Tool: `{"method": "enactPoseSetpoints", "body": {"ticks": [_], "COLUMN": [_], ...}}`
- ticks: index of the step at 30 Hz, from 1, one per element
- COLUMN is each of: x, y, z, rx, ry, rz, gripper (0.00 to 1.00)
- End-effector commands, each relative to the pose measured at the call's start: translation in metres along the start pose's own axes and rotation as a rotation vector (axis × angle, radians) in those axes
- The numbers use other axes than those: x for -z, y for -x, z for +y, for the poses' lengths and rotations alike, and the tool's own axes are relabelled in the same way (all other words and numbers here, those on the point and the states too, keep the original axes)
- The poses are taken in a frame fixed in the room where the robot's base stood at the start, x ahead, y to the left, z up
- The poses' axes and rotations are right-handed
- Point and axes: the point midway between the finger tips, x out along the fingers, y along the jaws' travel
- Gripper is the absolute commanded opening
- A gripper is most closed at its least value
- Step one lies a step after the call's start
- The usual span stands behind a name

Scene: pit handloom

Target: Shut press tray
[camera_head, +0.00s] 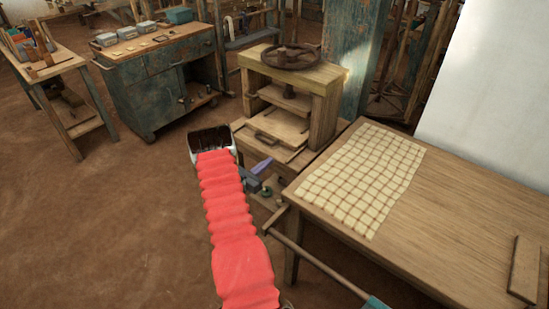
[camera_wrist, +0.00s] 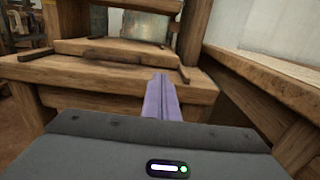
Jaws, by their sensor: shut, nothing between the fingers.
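The wooden press (camera_head: 322,110) stands behind the table, with a dark handwheel on top. Its press tray (camera_head: 276,148) is a flat board that juts out of the front, low in the frame, with a dark handle on it. In the wrist view the tray (camera_wrist: 125,48) lies straight ahead, between side rails. My gripper (camera_head: 263,164) is just in front of and below the tray's front edge. Its purple fingers (camera_wrist: 162,90) are closed together and empty, pointing toward the press. I cannot tell whether the fingertips touch the wood.
A wooden table (camera_head: 455,215) with a checked cloth (camera_head: 362,178) stands close on the right; its edge and legs are near my arm. A blue-green cabinet (camera_head: 165,75) holding small boxes is at the back left. The brown floor on the left is clear.

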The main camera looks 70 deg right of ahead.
Motion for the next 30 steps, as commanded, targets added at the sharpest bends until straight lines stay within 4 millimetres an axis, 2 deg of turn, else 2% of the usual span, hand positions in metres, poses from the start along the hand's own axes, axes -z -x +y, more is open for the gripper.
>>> {"method": "enactPoseSetpoints", "body": {"ticks": [3, 9, 30], "x": [0.000, 0.000, 0.000], "y": [0.019, 0.034, 0.036], "z": [0.001, -0.001, 0.000], "rx": [-0.002, 0.001, -0.001], "ry": [0.000, 0.001, 0.000], "rz": [0.000, 0.000, 0.000], "gripper": [0.00, 0.00, 0.00]}}
